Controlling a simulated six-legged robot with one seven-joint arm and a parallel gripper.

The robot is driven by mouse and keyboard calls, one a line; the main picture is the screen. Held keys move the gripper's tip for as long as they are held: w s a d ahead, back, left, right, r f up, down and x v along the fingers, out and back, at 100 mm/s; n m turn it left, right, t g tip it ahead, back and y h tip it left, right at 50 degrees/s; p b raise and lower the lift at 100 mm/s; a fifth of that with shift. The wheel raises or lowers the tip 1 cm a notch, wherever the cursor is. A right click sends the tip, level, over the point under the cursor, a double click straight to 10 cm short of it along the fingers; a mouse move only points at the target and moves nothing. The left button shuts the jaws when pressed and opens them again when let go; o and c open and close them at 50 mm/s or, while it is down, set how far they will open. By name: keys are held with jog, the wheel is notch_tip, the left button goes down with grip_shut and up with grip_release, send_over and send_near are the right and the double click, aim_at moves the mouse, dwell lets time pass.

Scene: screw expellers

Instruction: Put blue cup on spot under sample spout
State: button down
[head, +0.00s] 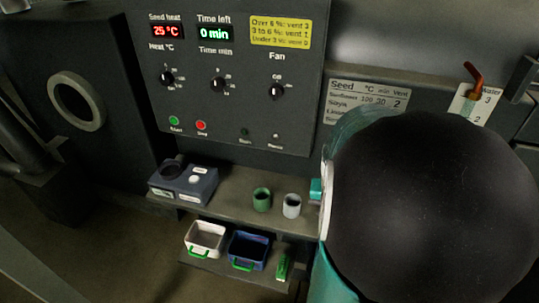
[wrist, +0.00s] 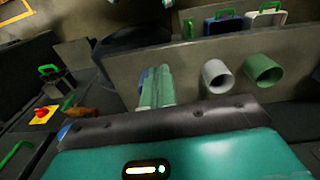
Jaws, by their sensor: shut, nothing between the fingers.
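My gripper (wrist: 156,86) is shut and empty, its pale green fingers together over the shelf in the wrist view. A small blue patch (wrist: 146,78) shows beside and behind the fingers. It may be the blue cup, but the fingers hide most of it and I cannot tell if they touch it. In the head view my large dark arm covers the shelf's right part, and no blue cup shows there. A green cup (head: 262,199) and a light grey cup (head: 292,205) stand on the shelf (head: 235,190). I cannot make out the sample spout or its spot.
A dark device (head: 184,182) with a round recess sits at the shelf's left end. Below are a white bin (head: 206,238) and a blue bin (head: 249,250) with green handles. The control panel (head: 235,75) rises behind. A red lever (head: 474,74) is at upper right.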

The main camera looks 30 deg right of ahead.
jog(key=shift+m+y, duration=0.3)
jog(key=shift+m, duration=0.3)
jog(key=d+f, duration=0.1)
jog(key=f, duration=0.3)
jog(key=d+f, duration=0.2)
jog(key=f, duration=0.2)
jog(key=d+f, duration=0.2)
jog(key=f, duration=0.2)
jog(key=shift+d+f, duration=0.15)
jog(key=shift+f, duration=0.05)
jog(key=shift+w+d, duration=0.25)
jog(key=shift+d, duration=0.2)
jog(key=w+d, duration=0.3)
jog(key=d, duration=0.2)
jog(key=w+d, duration=0.2)
jog(key=shift+w+d, duration=0.15)
jog(key=shift+w, duration=0.2)
